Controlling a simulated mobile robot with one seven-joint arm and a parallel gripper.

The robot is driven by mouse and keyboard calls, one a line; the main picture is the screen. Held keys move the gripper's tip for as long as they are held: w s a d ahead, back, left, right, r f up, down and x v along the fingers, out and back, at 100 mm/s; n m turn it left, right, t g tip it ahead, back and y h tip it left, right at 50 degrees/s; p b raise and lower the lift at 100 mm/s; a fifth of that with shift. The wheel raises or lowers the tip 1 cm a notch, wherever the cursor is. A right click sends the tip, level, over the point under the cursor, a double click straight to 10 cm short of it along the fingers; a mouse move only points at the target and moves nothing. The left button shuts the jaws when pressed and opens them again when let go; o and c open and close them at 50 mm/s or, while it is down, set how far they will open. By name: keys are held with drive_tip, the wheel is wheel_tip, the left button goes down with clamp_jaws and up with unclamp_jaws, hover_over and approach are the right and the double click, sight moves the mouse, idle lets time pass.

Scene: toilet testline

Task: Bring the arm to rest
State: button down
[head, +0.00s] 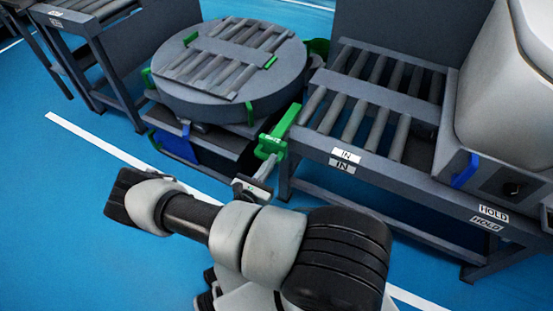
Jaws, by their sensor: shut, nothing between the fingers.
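My arm (240,235), with pale grey links and black joints, reaches across the lower middle of the head view, bent to the left. My gripper (266,166) appears as a small, partly hidden metallic end just beyond the arm. It is shut with nothing held. It lies in front of a green lever-like part (277,135) at the left end of the right-hand roller conveyor. I cannot tell whether the two touch. The arm's links hide the base of the gripper.
A round grey turntable (180,98) with rollers stands at the back left. The roller conveyor (425,192), labelled IN and HOLD, stands at the right, carrying a large white toilet (507,100). Blue floor (60,220) with a white line is clear at the left.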

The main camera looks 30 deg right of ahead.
drive_tip(key=p+v, duration=0.1)
drive_tip(key=v, duration=0.8)
drive_tip(key=shift+s+a, duration=0.15)
drive_tip(key=shift+a, duration=0.05)
wheel_tip(320, 180, up, 25)
drive_tip(key=s+a+m+g+y, duration=0.1)
drive_tip(key=s+m+g+y, duration=0.3)
drive_tip(key=m+g, duration=1)
drive_tip(key=s+a+r+m+t+y, duration=0.2)
drive_tip(key=s+r+m+t+y, duration=0.35)
drive_tip(key=r, duration=0.55)
drive_tip(key=s+a+r+m+t+y, duration=0.1)
drive_tip(key=s+r+m+t+y, duration=0.4)
drive_tip(key=r, duration=0.6)
wheel_tip(320, 180, up, 23)
drive_tip(key=g+p, duration=0.1)
drive_tip(key=p, duration=2.2)
drive_tip(key=shift+w+a+r+p, duration=0.2)
drive_tip(key=shift+w+p, duration=0.2)
drive_tip(key=shift+m, duration=0.25)
drive_tip(key=shift+d, duration=0.15)
